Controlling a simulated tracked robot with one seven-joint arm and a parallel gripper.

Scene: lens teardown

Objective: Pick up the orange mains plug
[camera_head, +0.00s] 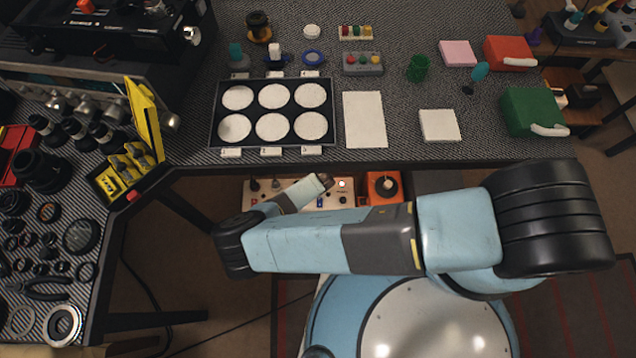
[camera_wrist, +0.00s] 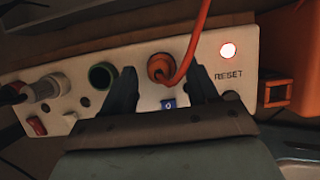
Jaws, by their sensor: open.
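The orange mains plug (camera_wrist: 159,68) sits at a white power panel (camera_wrist: 140,72) in the wrist view, with its orange cord rising to the upper right. My gripper (camera_wrist: 161,78) is open, one dark finger on each side of the plug, with visible space between the fingers and it. The wrist view does not show clearly how deep the fingertips reach along the plug. In the head view the panel (camera_head: 262,192) lies below the bench edge, partly behind my arm. I cannot make out the orange plug there.
On the panel are a grey plug (camera_wrist: 46,88), a green-ringed socket (camera_wrist: 101,75), a blue switch (camera_wrist: 168,103) and a lit red RESET lamp (camera_wrist: 228,51). An orange box (camera_wrist: 289,66) stands right of it. The bench (camera_head: 400,145) overhangs behind the panel.

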